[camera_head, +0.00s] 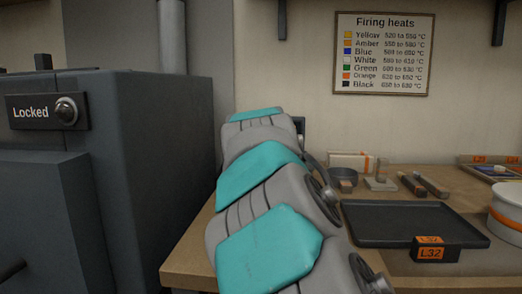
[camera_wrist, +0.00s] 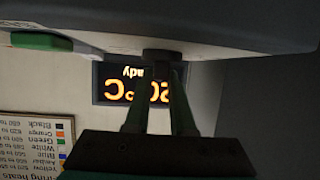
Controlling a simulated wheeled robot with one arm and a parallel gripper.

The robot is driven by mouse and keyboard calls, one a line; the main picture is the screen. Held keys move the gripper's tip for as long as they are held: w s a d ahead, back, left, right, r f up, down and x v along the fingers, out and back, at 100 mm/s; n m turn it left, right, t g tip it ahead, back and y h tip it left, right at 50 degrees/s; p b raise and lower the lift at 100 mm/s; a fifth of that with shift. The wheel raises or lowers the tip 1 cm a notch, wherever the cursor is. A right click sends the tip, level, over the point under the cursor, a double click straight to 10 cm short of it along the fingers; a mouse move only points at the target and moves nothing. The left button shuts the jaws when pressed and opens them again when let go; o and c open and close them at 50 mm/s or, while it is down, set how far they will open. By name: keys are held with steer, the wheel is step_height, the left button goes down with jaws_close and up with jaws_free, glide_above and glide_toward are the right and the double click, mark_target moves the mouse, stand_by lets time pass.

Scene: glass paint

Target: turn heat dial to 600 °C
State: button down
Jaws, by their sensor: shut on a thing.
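In the wrist view, which is upside down, a dark round heat dial (camera_wrist: 163,56) sticks out from the underside of a grey housing (camera_wrist: 230,25). My gripper (camera_wrist: 162,72) is shut on the dial, one finger on each side. Behind the fingers is a lit orange display (camera_wrist: 112,88). Its visible characters include "0°C" and the end of a word, "ady". The fingers cover part of the display, so the full number cannot be read. The dial's markings do not show. In the head view my arm hides the gripper and the dial.
The "Firing heats" chart (camera_head: 382,54) hangs on the wall. A dark kiln marked "Locked" (camera_head: 30,112) stands left. On the bench are a dark tray (camera_head: 400,222) labelled L32 and a white pot (camera_head: 507,208) at the right.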

steer(key=shift+m+h, duration=0.5)
steer(key=shift+h, duration=0.1)
steer(key=c, duration=0.8)
jaws_free()
steer(key=shift+o, duration=0.2)
steer(key=shift+a, duration=0.1)
steer(key=b+v, duration=0.1)
steer(key=v, duration=0.7)
